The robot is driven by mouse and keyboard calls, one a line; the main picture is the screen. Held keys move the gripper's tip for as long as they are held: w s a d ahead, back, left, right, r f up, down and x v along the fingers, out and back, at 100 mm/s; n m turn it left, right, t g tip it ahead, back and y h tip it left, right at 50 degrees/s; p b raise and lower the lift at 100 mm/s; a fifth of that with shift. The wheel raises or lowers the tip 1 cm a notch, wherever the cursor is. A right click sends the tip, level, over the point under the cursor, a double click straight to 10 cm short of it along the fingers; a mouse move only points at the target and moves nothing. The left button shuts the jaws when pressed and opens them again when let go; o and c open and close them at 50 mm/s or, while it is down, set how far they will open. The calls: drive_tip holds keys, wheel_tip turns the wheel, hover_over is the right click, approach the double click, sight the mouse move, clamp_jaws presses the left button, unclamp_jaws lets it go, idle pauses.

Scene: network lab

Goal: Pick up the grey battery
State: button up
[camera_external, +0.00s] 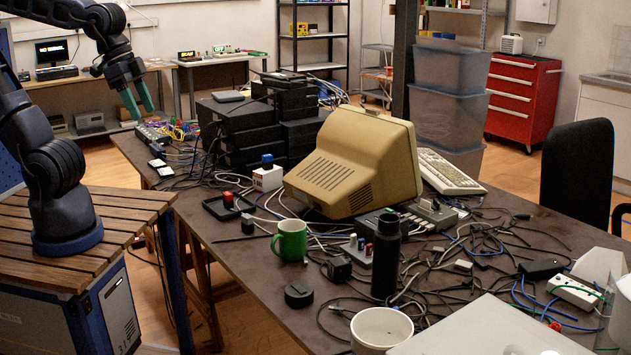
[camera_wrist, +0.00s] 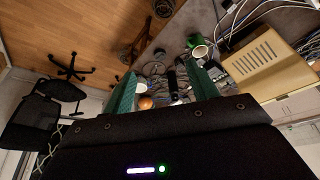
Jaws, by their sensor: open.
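I cannot pick out a grey battery for certain in either view. A few small upright cylinders (camera_external: 361,244), some with red or blue parts, stand beside the black bottle on the cluttered dark table (camera_external: 225,262); they are too small to identify. My gripper (camera_external: 144,113) is raised at the upper left, its two teal fingers apart with nothing between them. It is high above the far left end of the table, well away from those cylinders. In the wrist view the open fingers of my gripper (camera_wrist: 164,72) frame the distant table, and small items there are unclear.
A beige monitor (camera_external: 350,165) fills the table's middle, with stacked black boxes (camera_external: 250,125) behind. A green mug (camera_external: 290,240), black bottle (camera_external: 386,262) and white bowl (camera_external: 381,329) stand nearer. Loose cables cover much of the right side. A black chair (camera_external: 580,175) stands at right.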

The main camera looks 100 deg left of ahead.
drive_tip(key=w+a+f+n+g, duration=0.1)
drive_tip(key=w+a+f+n, duration=0.1)
drive_tip(key=w+a+f, duration=0.4)
drive_tip(key=n+g, duration=0.3)
drive_tip(key=n, duration=0.5)
hover_over(247, 216)
wheel_tip(247, 216, down, 24)
drive_tip(key=f, duration=0.1)
drive_tip(key=shift+s+a+f, duration=0.1)
drive_tip(key=shift+s+f, duration=0.15)
drive_tip(key=shift+f, duration=0.15)
drive_tip(key=shift+w+f, duration=0.2)
drive_tip(key=shift+f, duration=4.75)
drive_tip(key=c, duration=1.1)
